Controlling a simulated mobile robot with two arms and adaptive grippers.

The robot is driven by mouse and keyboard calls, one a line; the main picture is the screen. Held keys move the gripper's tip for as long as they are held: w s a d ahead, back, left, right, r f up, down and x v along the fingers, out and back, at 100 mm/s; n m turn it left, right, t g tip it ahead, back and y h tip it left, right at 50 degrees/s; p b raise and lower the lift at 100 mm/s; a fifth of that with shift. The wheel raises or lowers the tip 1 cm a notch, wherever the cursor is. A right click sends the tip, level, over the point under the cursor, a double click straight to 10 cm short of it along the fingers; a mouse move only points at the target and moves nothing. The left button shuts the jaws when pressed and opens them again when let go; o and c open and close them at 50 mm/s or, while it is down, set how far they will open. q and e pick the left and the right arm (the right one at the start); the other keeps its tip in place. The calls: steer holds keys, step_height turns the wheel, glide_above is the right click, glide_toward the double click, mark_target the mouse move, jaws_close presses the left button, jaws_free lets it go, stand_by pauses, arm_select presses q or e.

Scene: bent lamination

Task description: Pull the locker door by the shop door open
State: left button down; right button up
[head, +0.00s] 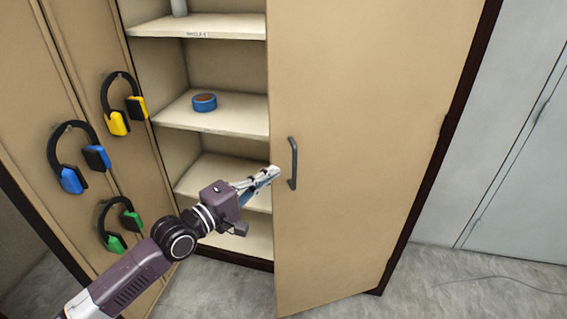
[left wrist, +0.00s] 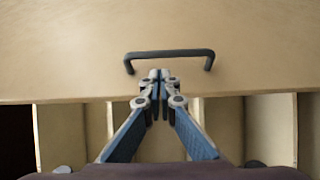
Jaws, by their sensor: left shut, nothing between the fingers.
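The tan locker door (head: 370,130) stands slightly ajar at the right side of the locker, its dark bar handle (head: 292,163) near its left edge. The handle also shows in the left wrist view (left wrist: 170,54), just beyond my fingertips. My left gripper (head: 275,172) is shut and empty, its tips just left of the handle and near the door's edge. In the left wrist view the tips (left wrist: 155,76) lie over the door edge, below the handle bar; I cannot tell whether they touch the door. My right gripper is not in view.
The other locker door (head: 85,100) is open at left, with yellow (head: 118,122), blue (head: 72,180) and green (head: 115,243) ear defenders on it. Inside, a blue tape roll (head: 204,102) lies on a shelf (head: 235,119). Grey floor (head: 440,285) is open in front, with a thin cable at right.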

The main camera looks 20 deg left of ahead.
mark_target(284, 165)
arm_select(q)
steer(key=shift+p+x, duration=0.4)
steer(key=shift+x, duration=2.2)
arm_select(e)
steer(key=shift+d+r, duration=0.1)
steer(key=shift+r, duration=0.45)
